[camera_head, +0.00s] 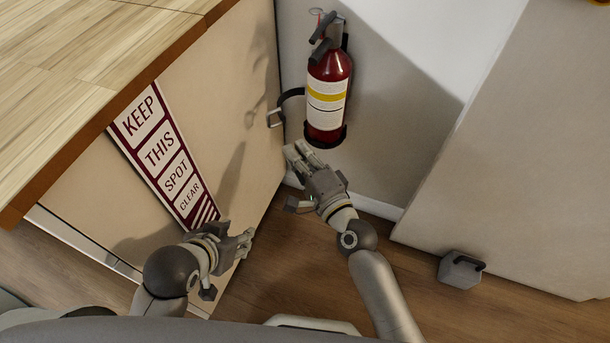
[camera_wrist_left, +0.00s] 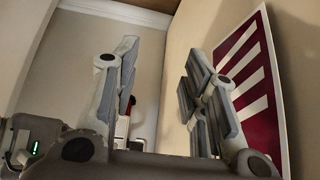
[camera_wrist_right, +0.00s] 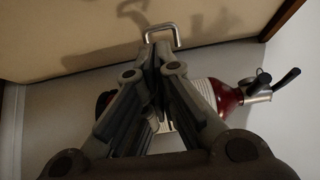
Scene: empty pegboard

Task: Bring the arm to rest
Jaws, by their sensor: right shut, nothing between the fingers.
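My right gripper (camera_head: 298,150) is in front of the wall, just below and left of a red fire extinguisher (camera_head: 328,95). Its fingers are together and hold nothing; they also show closed in the right wrist view (camera_wrist_right: 155,55). Whether it touches the extinguisher or its bracket I cannot tell. My left gripper (camera_head: 247,240) is low at the left, beside the cabinet front below the sign. In the left wrist view its fingers (camera_wrist_left: 160,85) stand wide apart with nothing between them.
A wooden counter (camera_head: 90,50) juts out at the upper left. Its cabinet carries a "KEEP THIS SPOT CLEAR" sign (camera_head: 165,155) and a metal handle (camera_head: 275,117). A grey block with a black handle (camera_head: 460,270) stands on the floor at right, near a pale panel (camera_head: 520,150).

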